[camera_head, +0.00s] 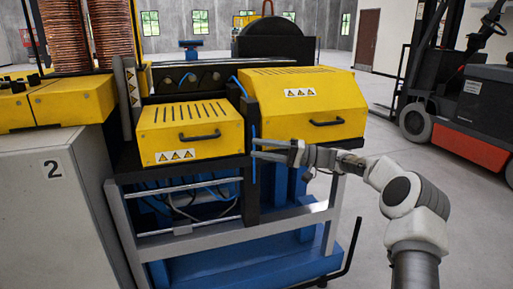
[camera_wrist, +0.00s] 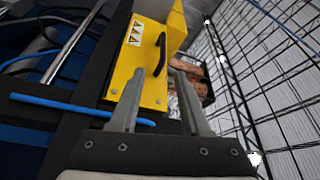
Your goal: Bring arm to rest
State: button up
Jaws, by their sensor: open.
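My gripper (camera_head: 268,148) is at the end of my arm, which reaches in from the lower right in the head view. It is in front of the machine, near its dark post and the blue hose (camera_head: 253,155). In the wrist view the two fingers of my gripper (camera_wrist: 160,92) stand apart with nothing between them. Behind them are a yellow cover (camera_wrist: 135,75) with a black handle and the blue hose (camera_wrist: 80,108), which runs in from the left. I cannot tell from these views whether a finger touches the machine.
The machine has two yellow covers (camera_head: 192,130) and a grey lower frame (camera_head: 240,232). A grey cabinet (camera_head: 50,200) marked 2 stands at left, near copper coils (camera_head: 65,38). A forklift (camera_head: 455,90) stands at right. Floor between the machine and forklift is clear. The wrist view shows wire mesh (camera_wrist: 265,80).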

jog(key=s+a+g+h, duration=0.1)
jog(key=s+a+h, duration=0.35)
jog(key=s, duration=0.35)
jog(key=s+a+g+h, duration=0.1)
jog(key=s+a+h, duration=0.35)
jog(key=s, duration=0.35)
jog(key=s+d+m+t+h, duration=0.1)
jog(key=s+d+t+h, duration=0.15)
jog(key=s+d, duration=0.5)
jog(key=s+d+f+t+h, duration=0.1)
jog(key=s+d+h, duration=0.3)
jog(key=s, duration=0.7)
jog(key=s+d+m+t+h, duration=0.1)
jog(key=s+d+t+h, duration=0.1)
jog(key=s+d+h, duration=0.5)
notch_tip(320, 180, up, 20)
jog(key=s+a+y+p, duration=0.1)
jog(key=y+p, duration=0.2)
jog(key=p, duration=1.7)
jog(key=shift+s+a+p, duration=0.2)
jog(key=shift+s+p, duration=0.1)
jog(key=shift+s, duration=0.05)
jog(key=shift+f, duration=0.1)
